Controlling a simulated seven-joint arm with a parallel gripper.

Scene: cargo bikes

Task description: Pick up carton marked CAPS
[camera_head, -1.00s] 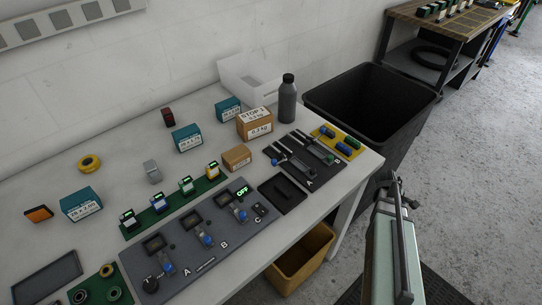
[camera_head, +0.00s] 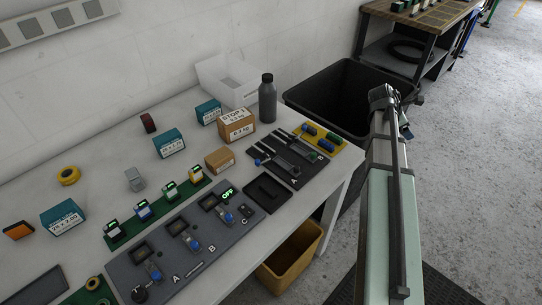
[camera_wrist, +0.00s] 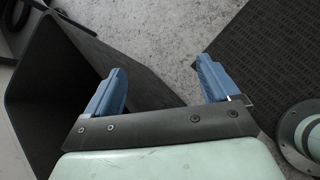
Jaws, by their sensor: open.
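No lettering reading CAPS is legible in these views. A small brown carton (camera_head: 219,160) lies on the table in the head view, its marking unreadable. A larger brown carton (camera_head: 237,125) behind it has white labels, one seeming to read STOP 1 and another a weight in kg. My gripper (camera_wrist: 160,72) is open and empty in the wrist view, its two blue fingers apart above the floor, beside the dark bin. In the head view my arm is at the right, off the table, and mostly hides the gripper.
Teal boxes (camera_head: 169,143), a grey bottle (camera_head: 267,98) and a white bin (camera_head: 226,80) stand on the table. Grey control panels (camera_head: 190,243) line its front. A black bin (camera_head: 340,92) and a yellow bin (camera_head: 290,258) stand on the floor. Open floor lies right.

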